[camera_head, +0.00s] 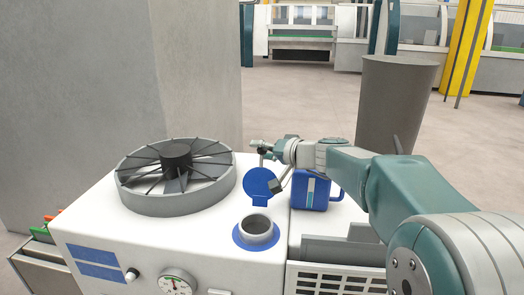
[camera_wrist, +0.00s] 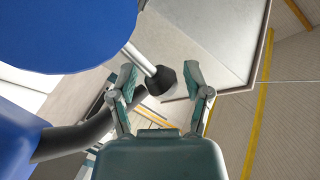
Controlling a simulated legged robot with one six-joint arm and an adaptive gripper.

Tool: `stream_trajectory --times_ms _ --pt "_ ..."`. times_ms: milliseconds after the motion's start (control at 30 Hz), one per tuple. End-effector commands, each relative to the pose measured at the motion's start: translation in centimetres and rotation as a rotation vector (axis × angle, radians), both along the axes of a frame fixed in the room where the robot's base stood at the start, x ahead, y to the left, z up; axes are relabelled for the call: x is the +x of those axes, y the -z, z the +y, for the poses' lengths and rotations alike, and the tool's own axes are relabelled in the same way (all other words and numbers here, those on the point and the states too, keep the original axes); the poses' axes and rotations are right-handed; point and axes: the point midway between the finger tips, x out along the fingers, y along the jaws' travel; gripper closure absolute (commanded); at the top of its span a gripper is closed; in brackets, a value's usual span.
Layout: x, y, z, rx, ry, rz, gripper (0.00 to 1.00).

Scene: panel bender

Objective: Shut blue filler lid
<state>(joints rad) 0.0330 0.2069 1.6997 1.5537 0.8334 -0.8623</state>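The blue filler lid (camera_head: 260,182) stands open and raised at the back of the filler neck (camera_head: 256,228), whose round mouth is uncovered. My gripper (camera_head: 262,150) is behind and above the lid, at the end of my arm reaching in from the right. In the wrist view, my gripper (camera_wrist: 163,82) has its two fingers spread apart. A metal rod with a dark knob (camera_wrist: 161,80) shows between or beyond the fingers; I cannot tell whether they touch it. A large blue disc, apparently the lid (camera_wrist: 65,30), fills the upper left there.
A blue jug (camera_head: 312,192) stands just right of the lid, close to my arm. A round finned fan housing (camera_head: 175,200) sits on the white machine top (camera_head: 150,240) to the left. A grey bin (camera_head: 395,100) stands behind. A gauge (camera_head: 175,284) is on the front.

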Motion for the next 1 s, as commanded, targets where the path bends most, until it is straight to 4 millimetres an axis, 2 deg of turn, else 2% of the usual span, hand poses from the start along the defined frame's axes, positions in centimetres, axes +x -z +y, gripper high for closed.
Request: stream_trajectory --times_ms 33,100,567,767,1000 --pt "0.0 0.0 0.0 0.0 0.0 0.0 0.76" --pt "0.0 0.0 0.0 0.0 0.0 0.0 1.0" --pt "-0.6 0.0 0.1 -0.01 0.001 -0.044 1.0" --pt "-1.8 -0.2 0.3 -0.03 0.0 -0.15 1.0" --pt "-4.4 -0.1 0.8 -0.068 0.0 -0.34 1.0"
